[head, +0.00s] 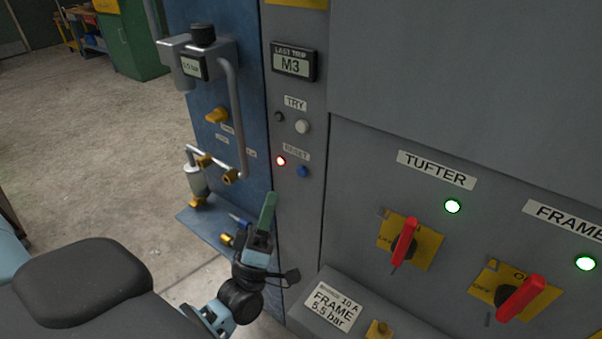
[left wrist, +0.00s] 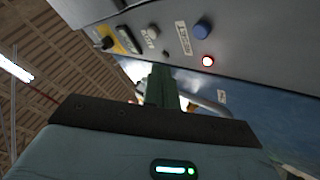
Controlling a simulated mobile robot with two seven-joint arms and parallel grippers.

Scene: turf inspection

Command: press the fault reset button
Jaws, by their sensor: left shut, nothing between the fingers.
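The blue reset button (head: 303,171) sits on a narrow grey panel under a RESET label (head: 296,152). A red lamp (head: 281,161) glows just to its left. In the left wrist view the blue button (left wrist: 202,29) shows at the upper right, with the lit red lamp (left wrist: 208,61) below it. My left gripper (head: 268,208), with green fingers, is shut and empty. In the head view it appears below and left of the button, apart from it. The fingers also show in the left wrist view (left wrist: 162,85). My right gripper is not in view.
A display (head: 294,62) reads LAST TRIP M3. Pipes (head: 238,115) and valves stand on the blue panel at left.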

